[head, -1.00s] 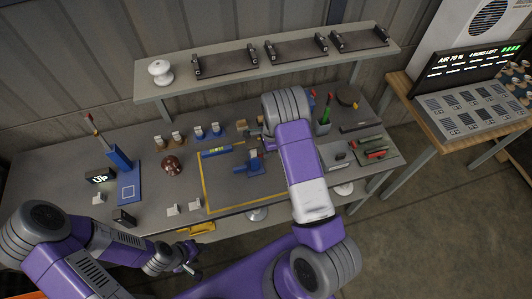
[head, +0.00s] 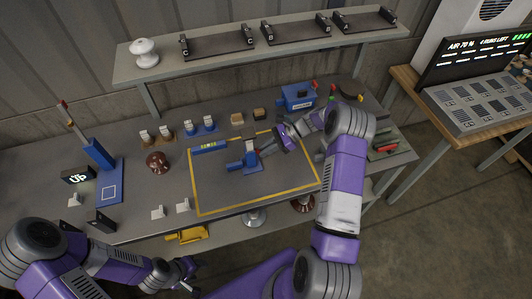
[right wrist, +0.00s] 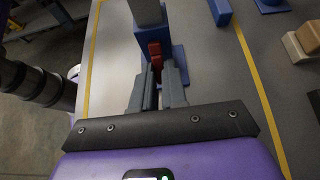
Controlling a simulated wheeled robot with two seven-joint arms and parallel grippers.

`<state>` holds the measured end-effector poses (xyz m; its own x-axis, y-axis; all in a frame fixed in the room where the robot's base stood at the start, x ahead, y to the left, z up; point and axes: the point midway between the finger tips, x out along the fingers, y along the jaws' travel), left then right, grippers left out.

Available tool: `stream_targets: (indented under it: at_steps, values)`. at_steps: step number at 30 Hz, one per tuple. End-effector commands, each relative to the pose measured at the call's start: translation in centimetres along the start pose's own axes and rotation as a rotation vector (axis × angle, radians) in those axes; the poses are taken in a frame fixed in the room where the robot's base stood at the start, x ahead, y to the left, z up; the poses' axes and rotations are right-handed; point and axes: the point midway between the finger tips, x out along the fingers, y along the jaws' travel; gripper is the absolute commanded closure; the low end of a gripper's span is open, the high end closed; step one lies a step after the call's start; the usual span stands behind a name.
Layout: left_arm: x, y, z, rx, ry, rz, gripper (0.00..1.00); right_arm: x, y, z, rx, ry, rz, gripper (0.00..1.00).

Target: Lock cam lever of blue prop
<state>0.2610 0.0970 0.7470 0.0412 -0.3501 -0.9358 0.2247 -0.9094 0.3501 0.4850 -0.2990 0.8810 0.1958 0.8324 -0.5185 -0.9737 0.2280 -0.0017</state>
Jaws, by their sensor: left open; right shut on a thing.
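The blue prop (head: 251,164) stands inside the yellow outline on the bench, with its base flat on the surface. In the right wrist view its blue body (right wrist: 178,55) carries a grey rod (right wrist: 146,12), and a red cam lever (right wrist: 155,54) shows on its near side. My right gripper (head: 262,153) reaches the prop from the right. In the right wrist view its fingers (right wrist: 157,72) are closed around the red lever, partly hiding it. My left gripper (head: 188,275) is open and empty, low in front of the bench, away from the prop.
A brown insulator (head: 157,162) and a blue stand (head: 100,160) are further left. A blue box (head: 297,97) stands behind on the right. A shelf (head: 190,62) overhangs the back. The outlined area's front is clear.

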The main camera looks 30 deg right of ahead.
Motion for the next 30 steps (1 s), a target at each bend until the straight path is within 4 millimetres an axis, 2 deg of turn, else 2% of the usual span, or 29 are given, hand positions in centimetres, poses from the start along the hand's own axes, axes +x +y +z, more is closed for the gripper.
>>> stream_targets:
  at_steps: [3,10,29,30]
  values:
    - [1.2,-0.5,-0.1,0.0,0.0,0.0,0.47,0.4,0.0,-0.5,0.0,-0.075,-0.001,1.0]
    - [2.2,-0.8,-0.1,0.0,0.0,0.0,0.47,0.7,0.0,-0.5,0.001,-0.17,0.0,1.0]
    - [2.5,-0.9,-0.1,0.0,0.0,0.0,0.47,0.8,0.0,-0.4,0.002,-0.212,0.002,1.0]
    - [2.5,-0.9,-0.1,0.0,0.0,0.0,0.47,0.8,0.0,-0.4,0.002,-0.212,0.002,0.82]
